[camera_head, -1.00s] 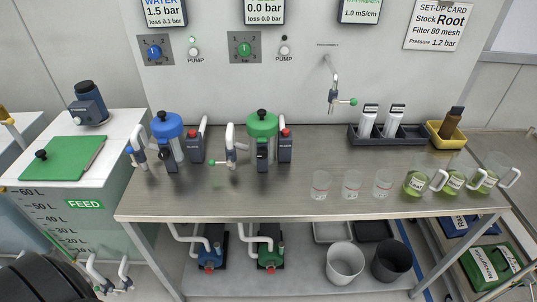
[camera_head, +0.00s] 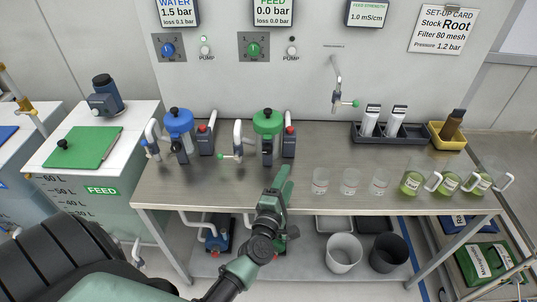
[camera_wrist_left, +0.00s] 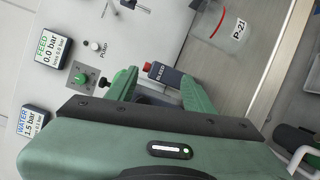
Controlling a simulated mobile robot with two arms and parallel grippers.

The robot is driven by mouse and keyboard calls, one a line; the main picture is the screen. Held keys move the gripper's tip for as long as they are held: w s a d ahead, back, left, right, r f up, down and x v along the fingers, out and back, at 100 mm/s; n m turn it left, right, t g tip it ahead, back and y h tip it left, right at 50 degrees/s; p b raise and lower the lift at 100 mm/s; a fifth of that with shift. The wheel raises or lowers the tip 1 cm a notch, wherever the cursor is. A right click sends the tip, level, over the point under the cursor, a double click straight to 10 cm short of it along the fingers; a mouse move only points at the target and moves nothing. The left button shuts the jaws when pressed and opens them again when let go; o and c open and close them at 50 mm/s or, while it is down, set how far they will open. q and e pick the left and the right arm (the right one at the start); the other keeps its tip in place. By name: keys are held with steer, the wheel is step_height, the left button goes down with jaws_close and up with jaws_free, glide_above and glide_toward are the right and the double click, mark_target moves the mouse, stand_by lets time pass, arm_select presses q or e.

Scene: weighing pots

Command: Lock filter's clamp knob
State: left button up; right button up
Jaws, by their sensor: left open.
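The green-lidded filter (camera_head: 268,125) stands on the steel bench, with a black knob (camera_head: 267,113) on top and a dark part at its front. A blue-lidded filter (camera_head: 178,124) stands to its left. My left gripper (camera_head: 284,180) is open and empty, in front of and below the green filter in the head view. In the left wrist view, a dark BLEED block with a red cap (camera_wrist_left: 164,74) shows between and beyond my open fingers (camera_wrist_left: 160,88). A black knob (camera_wrist_left: 104,91) shows beside one finger there. The finger and gripper body hide much of the filter. My right gripper is out of view.
Clear beakers (camera_head: 320,182) and green-filled jugs (camera_head: 447,184) stand along the right of the bench. A dark rack (camera_head: 403,139) and yellow tray (camera_head: 447,136) are at the back. A green-handled sample tap (camera_head: 337,100) hangs from the wall. The bench's front left is clear.

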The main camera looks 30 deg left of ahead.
mark_target(267, 152)
arm_select(q)
steer(key=a+n+y, duration=0.1)
steer(key=a+n, duration=0.1)
steer(key=a+n+g+y, duration=0.1)
steer(key=a+n+y, duration=0.1)
steer(key=n, duration=0.1)
steer(key=a+n+g+y, duration=0.1)
steer(key=a+n+y, duration=0.1)
steer(key=shift+s, duration=0.35)
steer(key=shift+a+n, duration=0.25)
steer(key=shift+n, duration=0.15)
steer(key=p+x, duration=0.1)
steer(key=x, duration=0.6)
steer(key=shift+w+a+f, duration=0.15)
steer(key=shift+a, duration=0.05)
jaws_close()
